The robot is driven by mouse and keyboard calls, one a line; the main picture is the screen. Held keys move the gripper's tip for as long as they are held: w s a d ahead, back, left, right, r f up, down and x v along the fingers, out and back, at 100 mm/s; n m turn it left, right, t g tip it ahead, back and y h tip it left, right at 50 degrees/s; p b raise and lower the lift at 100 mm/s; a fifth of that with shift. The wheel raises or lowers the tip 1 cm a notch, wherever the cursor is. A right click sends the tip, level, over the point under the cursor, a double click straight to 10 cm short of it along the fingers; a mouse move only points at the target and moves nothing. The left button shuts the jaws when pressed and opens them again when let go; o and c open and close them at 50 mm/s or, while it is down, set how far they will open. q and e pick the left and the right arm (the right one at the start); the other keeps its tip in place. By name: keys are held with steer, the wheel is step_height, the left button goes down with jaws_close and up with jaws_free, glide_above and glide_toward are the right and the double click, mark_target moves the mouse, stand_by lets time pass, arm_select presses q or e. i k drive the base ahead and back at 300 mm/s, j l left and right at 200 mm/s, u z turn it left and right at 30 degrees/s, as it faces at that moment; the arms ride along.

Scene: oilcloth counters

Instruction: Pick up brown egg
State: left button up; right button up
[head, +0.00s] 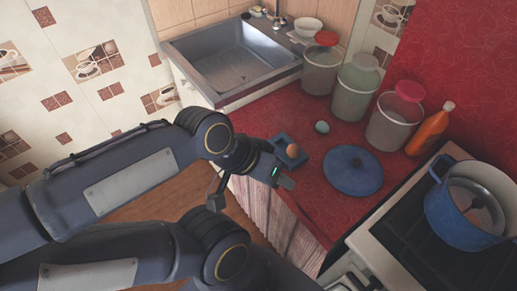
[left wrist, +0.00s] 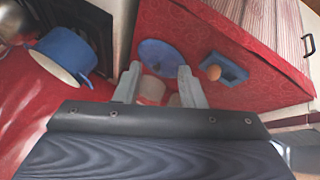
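The brown egg (head: 292,150) sits on a small blue dish (head: 279,141) near the front edge of the red counter. My left gripper (head: 283,179) is just in front of the dish, close to the egg but apart from it. In the left wrist view its two fingers (left wrist: 158,78) are spread with nothing held between them. There the egg (left wrist: 214,72) and blue dish (left wrist: 239,73) lie to the right of the fingers. My right gripper is not visible; part of another arm of mine fills the bottom of the head view.
A blue lid (head: 353,171) lies right of the dish, and a pale blue round object (head: 322,127) lies behind it. Several lidded containers (head: 357,88) and an orange bottle (head: 429,130) stand behind. A blue pot (head: 455,215) is on the stove; a sink (head: 230,65) is at the back.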

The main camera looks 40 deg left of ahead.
mark_target(292, 150)
steer(key=j+u, duration=0.65)
steer(key=z, duration=1.6)
steer(key=j+u, duration=0.1)
steer(key=u, duration=1.45)
steer(key=j+z, duration=0.25)
steer(key=z, duration=0.2)
steer(key=j+z, duration=0.25)
steer(key=z, duration=0.15)
steer(key=i, duration=0.05)
